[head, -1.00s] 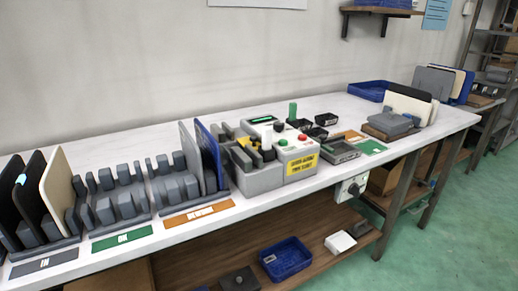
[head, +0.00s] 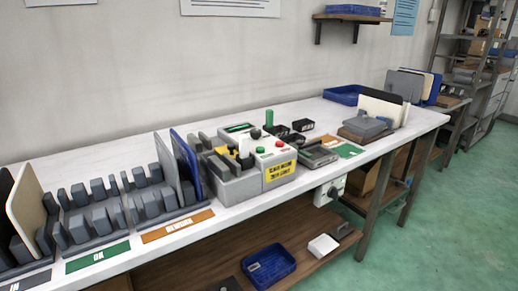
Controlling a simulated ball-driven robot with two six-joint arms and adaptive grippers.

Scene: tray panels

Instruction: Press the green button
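The green button (head: 260,150) is a small round cap on the top of a grey control box (head: 276,165), which has a yellow label on its front. A red button (head: 279,144) sits beside it on the same box. A taller green cylinder (head: 269,118) stands behind the box. The box is on the white bench, near the middle of the head view. Neither of my grippers shows in this view.
Grey slotted racks (head: 97,215) with upright panels fill the bench's left part. Small black bins (head: 303,126) and a grey tray (head: 318,154) lie right of the box. A blue bin (head: 269,264) is on the lower shelf. Green floor is open at right.

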